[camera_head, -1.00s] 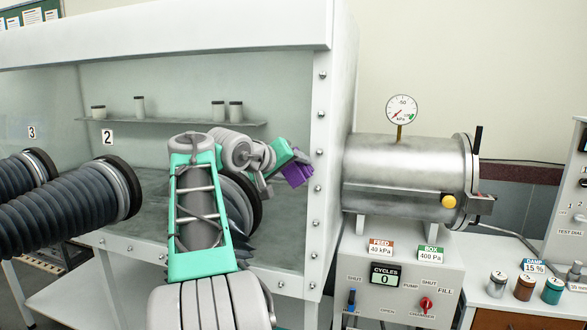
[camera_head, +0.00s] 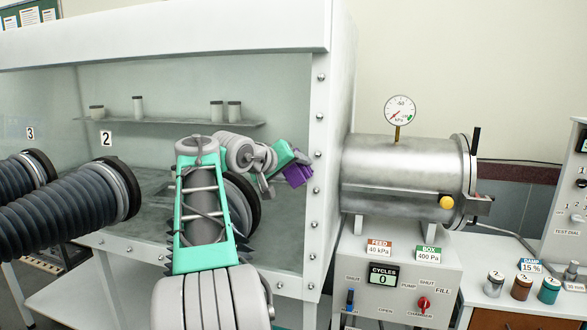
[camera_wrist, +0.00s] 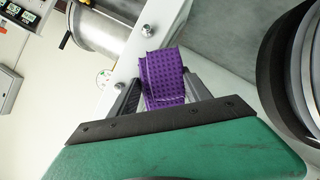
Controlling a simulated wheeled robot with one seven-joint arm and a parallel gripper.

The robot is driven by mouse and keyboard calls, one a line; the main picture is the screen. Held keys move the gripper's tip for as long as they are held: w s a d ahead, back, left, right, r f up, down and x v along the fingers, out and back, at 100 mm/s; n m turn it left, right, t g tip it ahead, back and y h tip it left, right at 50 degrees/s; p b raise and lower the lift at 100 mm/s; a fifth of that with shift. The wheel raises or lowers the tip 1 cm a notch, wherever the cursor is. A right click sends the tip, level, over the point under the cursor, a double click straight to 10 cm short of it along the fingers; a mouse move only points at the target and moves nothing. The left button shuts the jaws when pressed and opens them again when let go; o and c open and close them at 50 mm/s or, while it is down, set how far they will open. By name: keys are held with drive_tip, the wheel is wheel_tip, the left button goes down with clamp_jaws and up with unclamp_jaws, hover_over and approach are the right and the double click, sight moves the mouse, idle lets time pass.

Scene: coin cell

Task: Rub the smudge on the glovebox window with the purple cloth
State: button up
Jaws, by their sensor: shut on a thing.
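The purple cloth (camera_head: 298,175) is in my gripper (camera_head: 290,170), near the right edge of the glovebox window (camera_head: 290,95). In the wrist view the folded, dotted purple cloth (camera_wrist: 163,78) sits between the two dark fingers of my gripper (camera_wrist: 160,95), which are shut on it. Behind it are the white bolted frame and the grey window. I cannot tell whether the cloth touches the pane. I cannot make out the smudge in either view; my arm hides part of the window.
Black ribbed gloves (camera_head: 80,203) stick out at the left, and another glove port ring (camera_head: 245,200) lies behind my arm. The bolted white frame (camera_head: 317,150) borders the window. A steel chamber (camera_head: 400,178) with a gauge (camera_head: 400,110) stands to the right above a control box (camera_head: 400,285).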

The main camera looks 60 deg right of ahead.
drive_tip(key=shift+w+a+r+p, duration=0.15)
drive_tip(key=shift+w+p, duration=0.5)
drive_tip(key=shift+w, duration=0.05)
drive_tip(key=shift+w+a+r+p, duration=0.1)
drive_tip(key=shift+w+a+p, duration=0.05)
drive_tip(key=shift+w+p, duration=0.5)
drive_tip(key=w+p, duration=0.3)
drive_tip(key=w, duration=0.1)
drive_tip(key=shift+a+f+p, duration=0.25)
drive_tip(key=shift+f+p, duration=0.05)
drive_tip(key=shift+s+d+b, duration=0.2)
drive_tip(key=shift+s+b, duration=0.25)
drive_tip(key=shift+s, duration=0.7)
drive_tip(key=shift+s+d+b, duration=0.15)
drive_tip(key=shift+s+b, duration=0.35)
drive_tip(key=shift+s, duration=0.7)
drive_tip(key=shift+s+d+b, duration=0.2)
drive_tip(key=shift+s+b, duration=0.25)
drive_tip(key=shift+s, duration=0.7)
drive_tip(key=shift+w, duration=0.1)
drive_tip(key=shift+a, duration=0.2)
drive_tip(key=shift+s+a+r+b, duration=0.15)
drive_tip(key=shift+a+b, duration=0.1)
drive_tip(key=shift+a, duration=0.65)
drive_tip(key=shift+s+a+r+b, duration=0.15)
drive_tip(key=shift+a+b, duration=0.1)
drive_tip(key=shift+a, duration=0.7)
drive_tip(key=shift+s+a+r+b, duration=0.15)
drive_tip(key=shift+a+b, duration=0.1)
drive_tip(key=shift+a, duration=0.65)
